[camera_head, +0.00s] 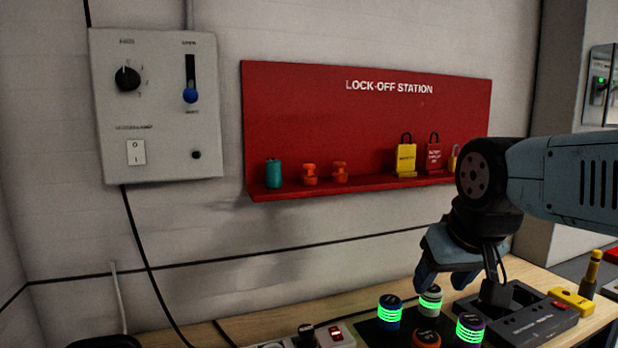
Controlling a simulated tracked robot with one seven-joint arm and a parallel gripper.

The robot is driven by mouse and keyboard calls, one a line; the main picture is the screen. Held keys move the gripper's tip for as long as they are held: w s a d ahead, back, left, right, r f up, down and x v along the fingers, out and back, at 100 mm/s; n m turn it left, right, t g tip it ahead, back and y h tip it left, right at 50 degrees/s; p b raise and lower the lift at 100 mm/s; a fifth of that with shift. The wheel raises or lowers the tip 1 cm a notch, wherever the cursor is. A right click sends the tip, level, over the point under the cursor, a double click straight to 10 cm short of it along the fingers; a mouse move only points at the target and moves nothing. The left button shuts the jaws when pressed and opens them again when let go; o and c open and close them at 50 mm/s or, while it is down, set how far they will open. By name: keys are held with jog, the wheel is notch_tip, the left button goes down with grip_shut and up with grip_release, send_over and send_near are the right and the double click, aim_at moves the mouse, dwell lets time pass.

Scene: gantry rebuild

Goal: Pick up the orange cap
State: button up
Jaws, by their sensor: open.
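An orange cap (426,338) with a dark top stands at the bottom edge of the view on a dark mat, its lower part cut off by the frame. Around it stand a blue cylinder (389,312), a pale cylinder (430,299) and a purple cylinder (470,329), each with glowing green bands. My gripper (443,284) points down, open and seemingly empty. In the picture it is above the pale cylinder and higher than the orange cap. Its exact distance from them cannot be told.
A red lock-off board (365,125) on the wall holds padlocks, a teal cylinder and two orange pieces. A grey control box (157,105) hangs left. On the bench, a dark device (530,318) and yellow block (571,301) stand right, a power strip (335,335) left.

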jog(key=w+a+r, duration=0.4)
jog(key=w+r, duration=0.3)
jog(key=r, duration=0.2)
jog(key=w+a+r, duration=0.5)
jog(key=w+r, duration=0.1)
jog(key=r, duration=0.2)
jog(key=g, duration=0.1)
send_near(309, 174)
jog(key=w+f, duration=0.2)
jog(key=f, duration=0.1)
jog(key=w+f, duration=0.3)
grip_shut()
jog(key=shift+r, duration=0.15)
